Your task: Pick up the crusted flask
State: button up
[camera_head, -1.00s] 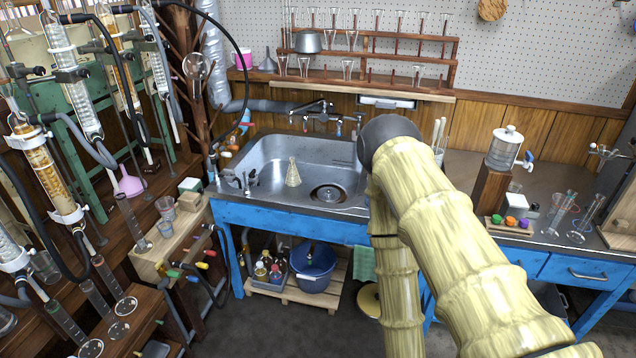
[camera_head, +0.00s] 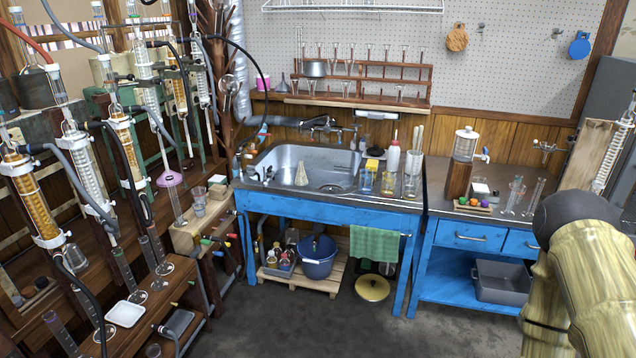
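A conical flask with a cloudy, yellowish-white body (camera_head: 301,174) stands upright in the left part of the metal sink (camera_head: 345,182). It looks like the crusted flask, though it is small at this distance. My arm shows at the lower right of the view, well away from the sink. My gripper is out of view, so its state is hidden.
A blue bench (camera_head: 330,216) carries the sink, with bottles and a yellow sponge (camera_head: 371,164) on its right. A blue bucket (camera_head: 317,258) stands beneath. Glassware racks crowd the left side. The grey floor (camera_head: 300,325) in front is clear.

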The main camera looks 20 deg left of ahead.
aim_at(301, 180)
jog(key=u, duration=0.65)
jog(key=i, duration=0.6)
jog(key=u, duration=1.1)
jog(key=i, duration=1.9)
jog(key=z, duration=1.15)
jog(key=i, duration=0.45)
jog(key=z, duration=0.55)
